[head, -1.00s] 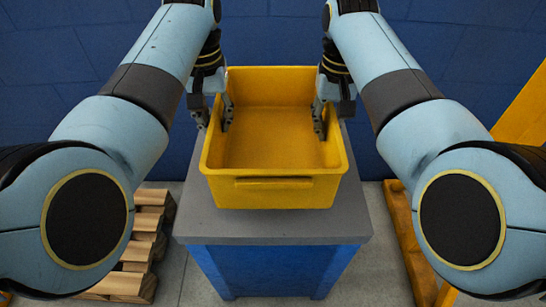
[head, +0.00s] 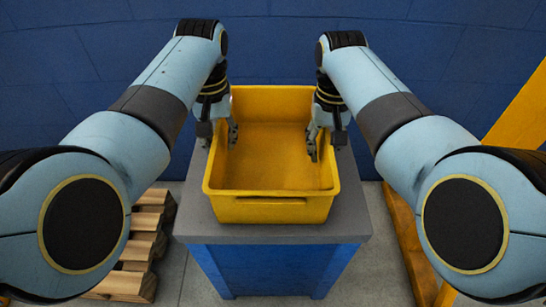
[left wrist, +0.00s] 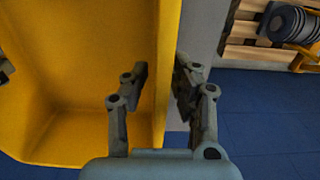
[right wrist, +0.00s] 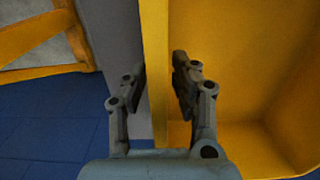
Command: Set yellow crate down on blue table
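The yellow crate (head: 270,210) is upright and empty, over the grey top of the blue table (head: 275,268). Its base is at or very near the tabletop; I cannot tell whether it touches. My left gripper (head: 220,138) is shut on the crate's left wall, with one finger inside and one outside, as the left wrist view shows (left wrist: 162,85). My right gripper (head: 325,143) is shut on the right wall in the same way, seen in the right wrist view (right wrist: 160,82). The crate's underside is hidden.
A wooden pallet (head: 143,250) lies on the floor left of the table. A yellow-orange frame (head: 410,240) stands to the right. A blue wall (head: 275,40) is behind. A narrow strip of tabletop shows bare around the crate.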

